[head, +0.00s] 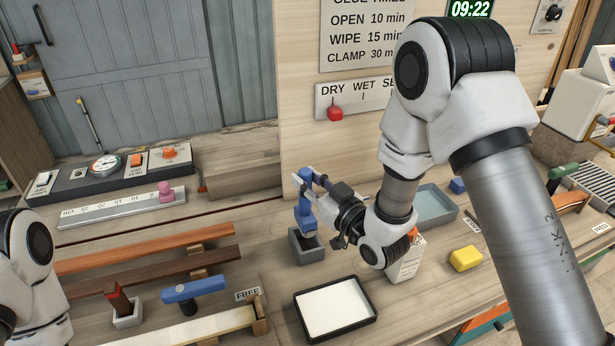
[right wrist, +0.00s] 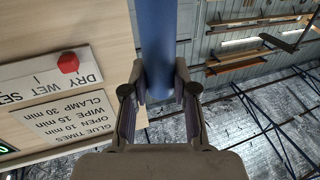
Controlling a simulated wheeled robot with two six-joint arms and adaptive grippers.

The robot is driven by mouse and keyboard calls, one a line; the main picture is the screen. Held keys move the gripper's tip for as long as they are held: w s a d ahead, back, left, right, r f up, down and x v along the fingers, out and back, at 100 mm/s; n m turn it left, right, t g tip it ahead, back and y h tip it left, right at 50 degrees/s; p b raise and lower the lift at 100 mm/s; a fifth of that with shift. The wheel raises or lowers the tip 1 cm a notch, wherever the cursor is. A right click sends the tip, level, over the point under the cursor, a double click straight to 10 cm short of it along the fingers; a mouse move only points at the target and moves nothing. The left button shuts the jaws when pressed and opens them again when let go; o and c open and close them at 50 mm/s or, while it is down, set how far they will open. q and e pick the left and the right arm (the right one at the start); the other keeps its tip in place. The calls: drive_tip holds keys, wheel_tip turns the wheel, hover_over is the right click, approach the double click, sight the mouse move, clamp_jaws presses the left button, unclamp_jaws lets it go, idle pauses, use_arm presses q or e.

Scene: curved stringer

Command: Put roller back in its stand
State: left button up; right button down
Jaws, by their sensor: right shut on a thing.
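The blue roller (head: 305,211) is held roughly upright in the head view, its lower end at the mouth of a small grey open box, the stand (head: 309,257). Whether the roller's bottom touches the stand is hidden. My right gripper (head: 312,190) is shut on the upper part of the roller, reaching in from the right above the stand. In the right wrist view, the blue handle (right wrist: 157,45) runs between the two fingers (right wrist: 160,85). My left arm shows at the left edge of the head view, but its gripper is out of view.
A black-rimmed white tray (head: 335,309) lies in front of the stand. A white carton (head: 407,262) and yellow block (head: 465,259) stand to the right. A blue-handled tool (head: 194,289), a red-handled tool (head: 118,300) and wooden strips (head: 150,247) lie left. An upright panel (head: 300,100) rises behind.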

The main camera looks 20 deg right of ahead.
sight(309, 209)
drive_tip(key=shift+f+b, duration=2)
drive_tip(key=shift+f, duration=0.7)
drive_tip(key=shift+f+b, duration=0.9)
drive_tip(key=shift+f, duration=0.15)
drive_tip(key=shift+c, duration=1.3)
unclamp_jaws()
drive_tip(key=shift+r+p, duration=3.15)
drive_tip(key=shift+r, duration=1.35)
